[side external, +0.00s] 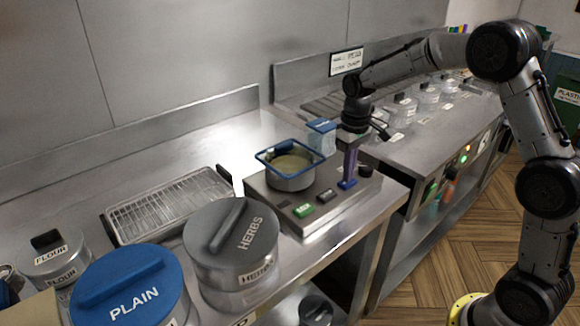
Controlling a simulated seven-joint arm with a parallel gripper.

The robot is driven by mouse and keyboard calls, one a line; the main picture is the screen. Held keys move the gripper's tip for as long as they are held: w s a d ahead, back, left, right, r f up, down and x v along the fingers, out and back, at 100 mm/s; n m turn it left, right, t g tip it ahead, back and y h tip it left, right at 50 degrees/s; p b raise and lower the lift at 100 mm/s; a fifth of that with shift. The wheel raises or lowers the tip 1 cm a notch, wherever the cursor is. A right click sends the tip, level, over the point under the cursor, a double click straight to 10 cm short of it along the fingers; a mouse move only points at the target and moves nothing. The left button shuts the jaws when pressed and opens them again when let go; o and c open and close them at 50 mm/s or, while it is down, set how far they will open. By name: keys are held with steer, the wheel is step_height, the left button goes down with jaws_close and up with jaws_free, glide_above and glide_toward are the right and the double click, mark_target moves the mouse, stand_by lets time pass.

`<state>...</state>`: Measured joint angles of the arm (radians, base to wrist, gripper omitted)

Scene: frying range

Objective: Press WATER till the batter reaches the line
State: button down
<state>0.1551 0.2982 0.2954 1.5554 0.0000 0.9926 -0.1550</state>
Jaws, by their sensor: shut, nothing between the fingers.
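A steel bowl (291,182) with pale batter (291,164) in it stands on a metal dispenser base (272,203). A blue square frame (262,157) sits around the bowl's top. I cannot make out a fill line in the bowl. A row of buttons runs along the base: a green one (303,211), a black one (326,196) and a blue one (346,184); their labels are too small to read. My gripper (349,176) points down, shut and empty, with its fingertips at the blue button. I cannot tell whether they touch it or whether it is pressed.
A blue-lidded container (321,127) stands behind the bowl. A wire rack tray (168,206) lies to the left. Large HERBS (233,240), PLAIN (125,290) and FLOUR (52,255) canisters stand at front left. Several lidded pots line the range (425,140) at right.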

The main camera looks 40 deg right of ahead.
steer(key=shift+f, duration=0.4)
stand_by(0.4)
step_height(320, 180, up, 8)
stand_by(0.8)
stand_by(0.4)
